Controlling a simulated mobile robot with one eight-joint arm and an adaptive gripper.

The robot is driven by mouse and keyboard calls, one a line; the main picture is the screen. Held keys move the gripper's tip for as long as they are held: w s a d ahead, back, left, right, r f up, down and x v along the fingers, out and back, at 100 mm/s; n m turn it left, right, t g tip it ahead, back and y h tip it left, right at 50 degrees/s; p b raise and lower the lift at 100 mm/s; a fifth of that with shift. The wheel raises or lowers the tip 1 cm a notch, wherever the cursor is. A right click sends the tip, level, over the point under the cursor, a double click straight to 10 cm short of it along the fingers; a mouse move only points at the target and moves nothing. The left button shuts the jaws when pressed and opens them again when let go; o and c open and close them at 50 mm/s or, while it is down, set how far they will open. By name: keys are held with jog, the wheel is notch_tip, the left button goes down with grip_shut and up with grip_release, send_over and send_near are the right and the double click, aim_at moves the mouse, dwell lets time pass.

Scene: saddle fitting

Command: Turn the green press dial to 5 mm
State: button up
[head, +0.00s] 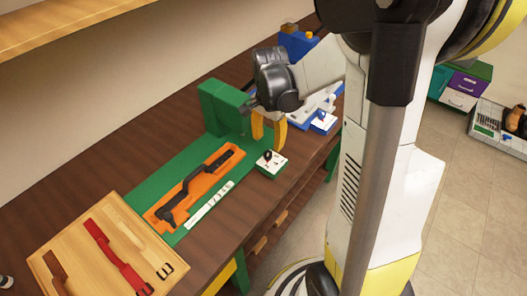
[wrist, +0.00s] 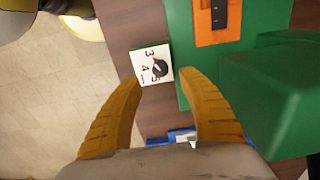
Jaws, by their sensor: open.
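The press dial is a black knob on a white face (head: 278,165) on a small green block beside the green press. In the wrist view the dial's knob (wrist: 160,69) shows with the numbers 3, 4 and 5 around it. A small red mark shows on the knob's upper left, but its exact reading is too small to tell. My gripper (head: 268,136) has yellow fingers and hangs just above and behind the dial. In the wrist view my gripper (wrist: 166,80) is open and empty, with the dial between and just beyond its fingertips. The fingers look clear of the knob.
The tall green press block (head: 222,108) stands left of my gripper. An orange tray (head: 158,213) with a black part lies on the green base, with a white scale strip (head: 208,204) alongside. A wooden board (head: 75,262) with straps is nearer. Blue fixtures (head: 323,122) stand behind.

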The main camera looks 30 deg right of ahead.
aim_at(268, 153)
notch_tip(268, 153, down, 7)
jog(key=shift+r+b, duration=0.2)
jog(key=shift+b, duration=0.8)
grip_shut()
